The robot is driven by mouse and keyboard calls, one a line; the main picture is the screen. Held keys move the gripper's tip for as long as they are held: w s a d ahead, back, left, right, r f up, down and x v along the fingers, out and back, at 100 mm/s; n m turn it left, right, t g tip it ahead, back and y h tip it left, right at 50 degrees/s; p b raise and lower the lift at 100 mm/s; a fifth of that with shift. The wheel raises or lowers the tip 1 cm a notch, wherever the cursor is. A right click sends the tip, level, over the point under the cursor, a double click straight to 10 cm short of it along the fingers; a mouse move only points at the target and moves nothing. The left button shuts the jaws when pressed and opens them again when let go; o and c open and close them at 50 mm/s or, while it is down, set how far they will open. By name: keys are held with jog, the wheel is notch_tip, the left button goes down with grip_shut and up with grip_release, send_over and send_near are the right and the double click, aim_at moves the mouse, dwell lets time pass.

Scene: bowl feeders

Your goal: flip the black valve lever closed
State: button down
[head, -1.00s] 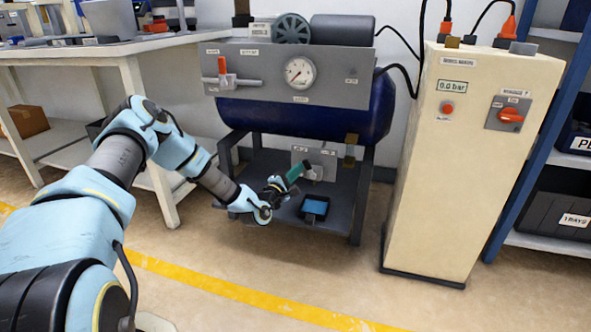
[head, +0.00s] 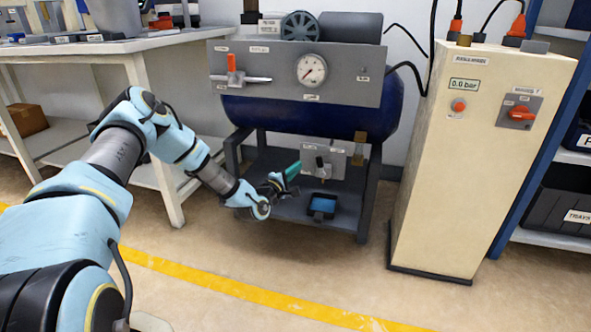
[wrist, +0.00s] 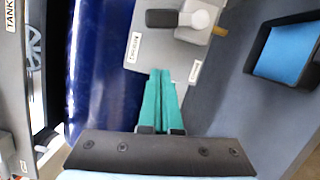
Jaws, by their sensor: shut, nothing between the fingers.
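The black valve lever (head: 320,162) is on a small grey plate (head: 336,158) under the blue tank. In the wrist view the black lever (wrist: 162,18) lies at the top, extending left from a pale round valve hub (wrist: 200,19) on the labelled grey plate (wrist: 150,50). My gripper (head: 296,171) is just left of the plate in the head view. In the wrist view its teal fingers (wrist: 160,75) are together and empty, their tips over the plate's near edge, apart from the lever.
A dark tray with a blue inside (head: 322,206) sits on the lower shelf; it also shows in the wrist view (wrist: 285,54). A cream cabinet (head: 480,160) stands right. Open floor lies in front.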

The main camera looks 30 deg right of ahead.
jog(key=p+v, duration=0.2)
jog(key=v, duration=0.7)
jog(key=shift+s, duration=0.25)
jog(key=shift+a, duration=0.1)
